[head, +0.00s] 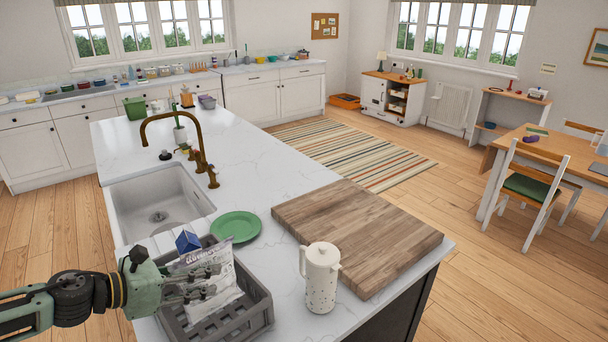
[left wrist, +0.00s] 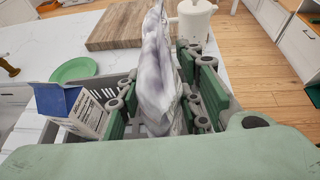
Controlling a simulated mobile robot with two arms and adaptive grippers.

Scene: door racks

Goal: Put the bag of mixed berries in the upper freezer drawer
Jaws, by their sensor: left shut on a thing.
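The bag of mixed berries (head: 228,279) is a whitish, printed plastic bag standing in a grey slatted crate (head: 249,318) at the front of the island. My left gripper (head: 207,281) reaches in from the left and is shut on the bag. In the left wrist view the bag (left wrist: 156,85) stands upright between the green fingers of the gripper (left wrist: 163,95), with its lower part hidden. I cannot tell whether the bag touches the crate's floor. My right gripper is not in view. I cannot make out the upper freezer drawer in either view.
A blue-topped carton (head: 187,242) stands in the crate beside the bag. A green plate (head: 236,226), a speckled white jug (head: 320,278) and a wooden board (head: 357,232) are close by on the island. White fronts with handles (left wrist: 301,40) show at the right.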

